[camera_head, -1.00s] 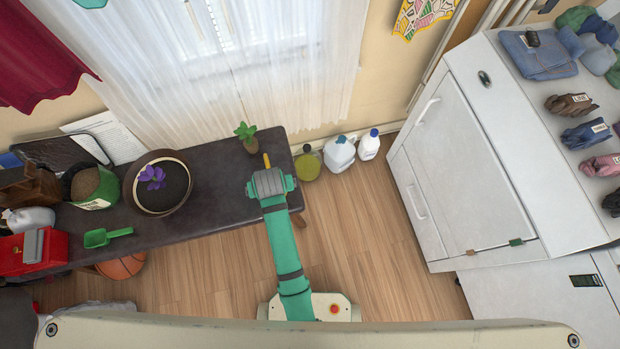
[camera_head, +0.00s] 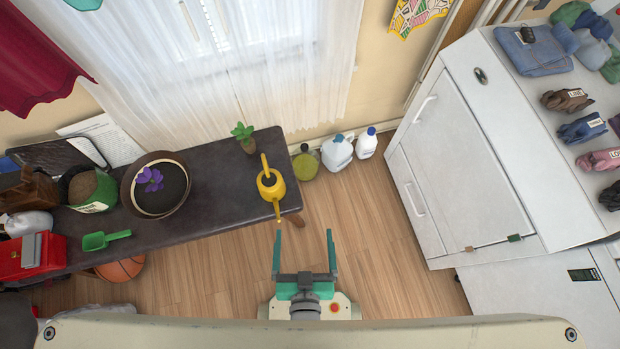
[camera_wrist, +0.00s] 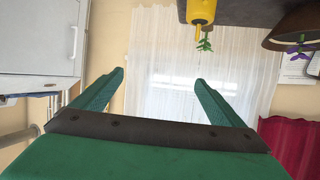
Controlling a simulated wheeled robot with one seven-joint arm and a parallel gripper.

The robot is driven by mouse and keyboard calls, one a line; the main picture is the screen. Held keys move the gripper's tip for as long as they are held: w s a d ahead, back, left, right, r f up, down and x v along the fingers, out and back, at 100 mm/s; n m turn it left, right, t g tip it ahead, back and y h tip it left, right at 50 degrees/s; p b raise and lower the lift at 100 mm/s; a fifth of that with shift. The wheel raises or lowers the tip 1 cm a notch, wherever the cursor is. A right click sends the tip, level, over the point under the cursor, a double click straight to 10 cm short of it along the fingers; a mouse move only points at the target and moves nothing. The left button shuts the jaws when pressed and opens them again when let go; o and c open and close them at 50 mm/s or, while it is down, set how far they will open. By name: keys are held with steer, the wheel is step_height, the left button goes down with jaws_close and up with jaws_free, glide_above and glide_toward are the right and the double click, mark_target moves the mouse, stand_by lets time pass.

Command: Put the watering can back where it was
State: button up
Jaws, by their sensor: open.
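The yellow watering can (camera_head: 270,187) stands on the right end of the dark bench (camera_head: 222,180) in the head view, its spout toward the bench's front edge. It also shows at the top of the wrist view (camera_wrist: 200,10). My gripper (camera_head: 304,236) is open and empty, in front of the bench and to the right of the can, apart from it. In the wrist view its two green fingers (camera_wrist: 158,84) are spread with nothing between them.
A small potted plant (camera_head: 244,136) stands behind the can. A bowl with a purple flower (camera_head: 157,185), a green scoop (camera_head: 105,240) and a red toolbox (camera_head: 30,256) are further left. Jugs (camera_head: 338,152) stand on the floor right of the bench. A white cabinet (camera_head: 460,160) is at right.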

steer(key=s+d+r+t, duration=0.1)
steer(key=s+r, duration=0.2)
steer(key=r, duration=0.4)
steer(key=shift+d+t, duration=0.25)
steer(key=shift+t, duration=0.15)
steer(key=shift+s+r, duration=0.1)
stand_by(0.5)
